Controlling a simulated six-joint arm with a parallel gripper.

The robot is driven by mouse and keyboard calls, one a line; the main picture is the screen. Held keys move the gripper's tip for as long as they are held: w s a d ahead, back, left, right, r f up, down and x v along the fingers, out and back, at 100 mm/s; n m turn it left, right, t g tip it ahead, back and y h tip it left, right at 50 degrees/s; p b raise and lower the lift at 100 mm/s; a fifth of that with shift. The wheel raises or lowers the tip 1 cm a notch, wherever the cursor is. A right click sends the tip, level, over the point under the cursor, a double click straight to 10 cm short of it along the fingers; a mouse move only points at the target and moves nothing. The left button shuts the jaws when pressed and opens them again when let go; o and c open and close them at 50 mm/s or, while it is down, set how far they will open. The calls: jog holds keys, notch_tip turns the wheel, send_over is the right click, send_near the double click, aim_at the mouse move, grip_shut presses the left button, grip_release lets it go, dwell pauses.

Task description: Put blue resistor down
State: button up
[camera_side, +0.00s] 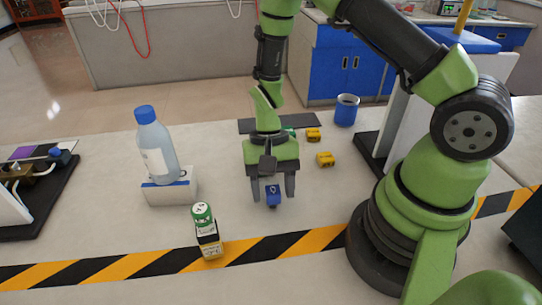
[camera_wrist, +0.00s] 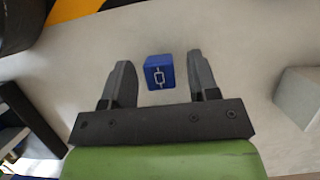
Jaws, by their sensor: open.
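The blue resistor (camera_side: 273,194) is a small blue block with a white resistor symbol on its face. In the side view it is at the front of my gripper (camera_side: 270,190), low over the light table. In the wrist view the blue resistor (camera_wrist: 159,72) appears between the two dark fingers of my gripper (camera_wrist: 162,85), with a gap on each side. The fingers are open and touch nothing. The block looks to be on the table, but its underside is not clearly seen.
A dark mat (camera_side: 300,121) lies behind.

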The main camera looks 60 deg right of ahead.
notch_tip(320, 180, up, 17)
jog(key=w+d+n+t, duration=0.1)
jog(key=w+d+t, duration=0.1)
jog(key=t, duration=0.1)
jog(key=s+r+n+t+h, duration=0.1)
jog(key=s+r+n+t, duration=0.3)
jog(key=s+r+t, duration=0.3)
jog(key=shift+s+a+r, duration=0.25)
jog(key=shift+s+r, duration=1.8)
jog(key=shift+r, duration=0.1)
